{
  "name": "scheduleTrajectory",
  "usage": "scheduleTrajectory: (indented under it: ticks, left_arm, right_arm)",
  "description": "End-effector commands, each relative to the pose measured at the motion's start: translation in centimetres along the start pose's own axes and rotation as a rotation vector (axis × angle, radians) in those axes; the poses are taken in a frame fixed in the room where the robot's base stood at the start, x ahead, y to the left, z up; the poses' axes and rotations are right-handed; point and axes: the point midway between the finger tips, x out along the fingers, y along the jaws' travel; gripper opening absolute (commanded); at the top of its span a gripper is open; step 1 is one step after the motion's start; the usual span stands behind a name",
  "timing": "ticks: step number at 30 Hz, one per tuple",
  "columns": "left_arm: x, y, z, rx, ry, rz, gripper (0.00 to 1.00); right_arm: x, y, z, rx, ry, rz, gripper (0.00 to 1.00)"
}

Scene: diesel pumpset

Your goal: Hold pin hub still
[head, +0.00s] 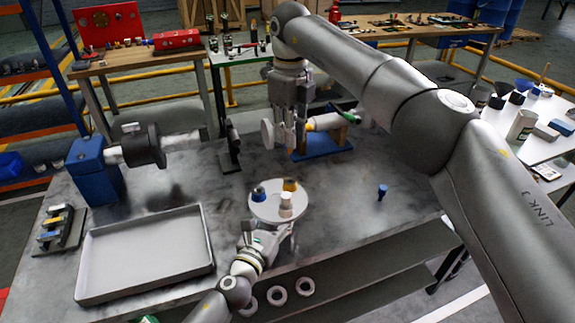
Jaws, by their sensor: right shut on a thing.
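My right gripper (287,143) reaches down from above at the back middle of the workbench. It is shut on what looks like the pin hub, a pale round disc (267,133) showing just left of the fingers. The fingers hide the rest of the hub and its shaft. Right of them, a pale, yellow-banded cylindrical body (325,122) sits on a blue base (325,148). My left gripper (268,232) is at the near side of a round white tray (278,214); its fingers are too small and overlapped to read.
The round tray carries a blue-topped piece (259,194), a white piece (286,203) and a yellow piece (290,185). A blue pedestal (92,172) with a dark hub (143,146) stands left. An empty grey tray (145,255) lies front left. A small blue piece (382,191) stands right.

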Motion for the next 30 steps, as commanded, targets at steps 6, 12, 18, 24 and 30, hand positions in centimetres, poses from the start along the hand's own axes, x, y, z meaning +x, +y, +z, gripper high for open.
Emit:
scheduleTrajectory:
  ticks: [6, 12, 18, 24, 30]
  left_arm:
    - [0.0, 0.0, 0.1, 0.000, -0.001, 0.000, 0.00]
    - [0.0, 0.0, 0.1, 0.000, -0.001, 0.000, 0.00]
    - [0.0, 0.0, 0.1, 0.000, -0.001, 0.000, 0.00]
    - [0.0, 0.0, 0.1, 0.000, -0.001, 0.000, 0.00]
    - [0.0, 0.0, 0.1, 0.000, -0.001, 0.000, 0.00]
  right_arm:
    - [1.9, 0.0, -0.1, 0.003, 0.002, 0.001, 0.00]
    - [3.9, 0.0, -0.1, 0.010, 0.003, 0.001, 0.00]
    - [5.7, 0.0, 0.0, 0.016, 0.002, 0.001, 0.00]
    - [7.0, 0.0, 0.0, 0.020, 0.001, 0.001, 0.00]
    - [7.3, 0.0, 0.0, 0.021, 0.001, 0.001, 0.00]
